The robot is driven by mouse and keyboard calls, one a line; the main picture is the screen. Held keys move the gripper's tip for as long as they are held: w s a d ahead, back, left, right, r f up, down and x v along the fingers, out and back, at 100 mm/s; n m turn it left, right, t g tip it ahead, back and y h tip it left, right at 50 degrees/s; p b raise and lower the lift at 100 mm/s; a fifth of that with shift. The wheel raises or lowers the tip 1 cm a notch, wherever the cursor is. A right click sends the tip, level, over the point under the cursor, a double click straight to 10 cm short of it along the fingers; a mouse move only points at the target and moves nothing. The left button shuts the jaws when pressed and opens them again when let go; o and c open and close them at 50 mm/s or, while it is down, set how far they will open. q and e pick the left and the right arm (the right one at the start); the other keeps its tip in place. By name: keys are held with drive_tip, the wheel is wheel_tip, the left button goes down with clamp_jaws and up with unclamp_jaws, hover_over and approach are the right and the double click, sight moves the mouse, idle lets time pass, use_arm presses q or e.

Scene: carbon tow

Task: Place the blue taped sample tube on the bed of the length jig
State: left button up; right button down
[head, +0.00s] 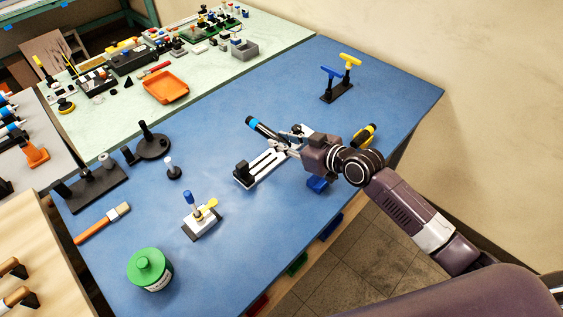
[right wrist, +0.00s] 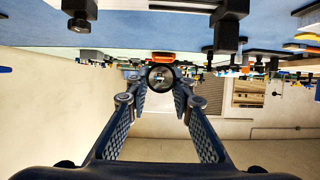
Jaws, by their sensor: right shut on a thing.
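The sample tube (head: 263,129) is dark with a bright blue tape band. My right gripper (head: 286,145) is shut on the tube's near end, and the tube sticks out toward the upper left in the head view. In the right wrist view the tube (right wrist: 160,77) shows end-on as a dark ring between the fingertips (right wrist: 160,88). The length jig (head: 264,164), a pale slotted bed with black end parts, lies on the blue table just below and left of the gripper. The tube appears above the table, beyond the jig's bed and apart from it. The gripper hides the jig's far end partly. My left gripper is out of view.
A T-handle rack (head: 337,92) stands behind. A yellow-black screwdriver (head: 365,134) lies by my right wrist. A small clamp fixture (head: 202,220), a green-lidded jar (head: 150,269), a brush (head: 103,222) and black stands (head: 95,186) are at left. The blue table (head: 225,105) is clear behind the tube.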

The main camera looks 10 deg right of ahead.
hover_over(283, 172)
wheel_tip(283, 172, down, 6)
drive_tip(key=shift+w+a+r, duration=0.1)
wheel_tip(283, 172, down, 4)
drive_tip(key=shift+f+b, duration=0.25)
drive_tip(key=shift+b, duration=0.6)
drive_tip(key=c, duration=1.7)
unclamp_jaws()
drive_tip(key=shift+r, duration=0.1)
drive_tip(key=v, duration=1)
drive_tip(key=shift+s+d, duration=0.2)
drive_tip(key=shift+s, duration=0.15)
drive_tip(key=shift+s+d+r, duration=0.3)
drive_tip(key=shift+s+r, duration=0.05)
drive_tip(key=shift+s, duration=0.1)
